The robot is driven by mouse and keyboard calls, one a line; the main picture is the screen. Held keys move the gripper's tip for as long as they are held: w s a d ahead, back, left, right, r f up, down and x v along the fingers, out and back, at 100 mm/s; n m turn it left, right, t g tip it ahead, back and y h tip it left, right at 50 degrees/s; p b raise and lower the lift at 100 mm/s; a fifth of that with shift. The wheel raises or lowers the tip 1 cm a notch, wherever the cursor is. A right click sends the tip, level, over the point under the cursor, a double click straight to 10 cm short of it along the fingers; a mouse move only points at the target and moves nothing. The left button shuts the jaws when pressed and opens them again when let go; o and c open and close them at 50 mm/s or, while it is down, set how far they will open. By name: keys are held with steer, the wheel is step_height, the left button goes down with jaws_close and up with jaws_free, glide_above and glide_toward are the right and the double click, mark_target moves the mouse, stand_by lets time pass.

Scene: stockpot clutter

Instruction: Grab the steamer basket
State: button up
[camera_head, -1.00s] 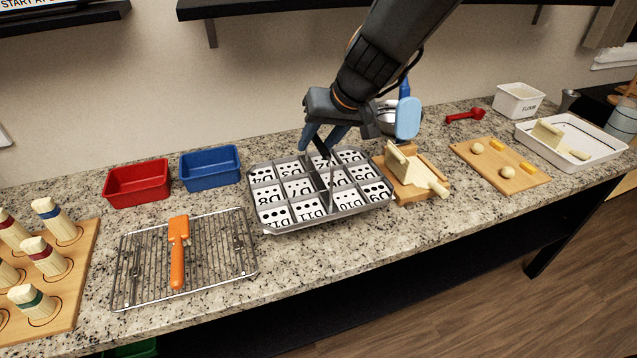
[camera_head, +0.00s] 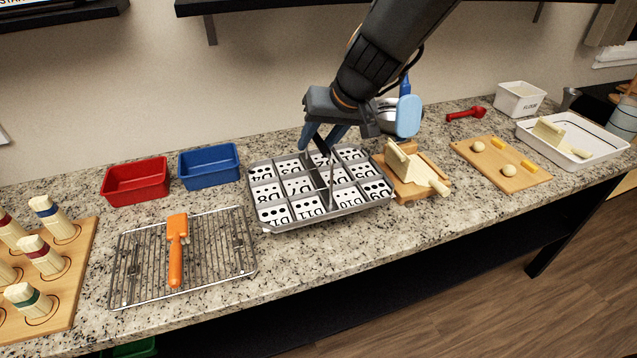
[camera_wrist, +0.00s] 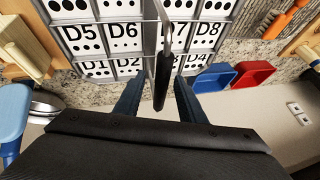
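The likeliest steamer basket is a shallow metal tray (camera_head: 327,219) with compartments holding cards marked with D-numbers and dots, in the middle of the counter. It also shows in the wrist view (camera_wrist: 150,46). A thin metal stem with a black grip (camera_wrist: 161,78) rises near its middle. My gripper (camera_head: 320,143) is above the back part of the tray. In the wrist view its two blue fingers (camera_wrist: 158,92) stand apart, one on each side of the black grip, with gaps on both sides. It is open. The gripper body hides part of the stem's top in the head view.
A wire rack (camera_head: 215,260) with an orange tool (camera_head: 177,250) is front left. Red (camera_head: 136,181) and blue (camera_head: 209,167) bins stand behind. A wooden block tool (camera_head: 411,168) sits close right of the tray. A light-blue paddle (camera_head: 408,116) and a metal bowl are behind my gripper.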

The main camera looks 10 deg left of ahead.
stand_by(0.4)
jaws_close()
stand_by(1.3)
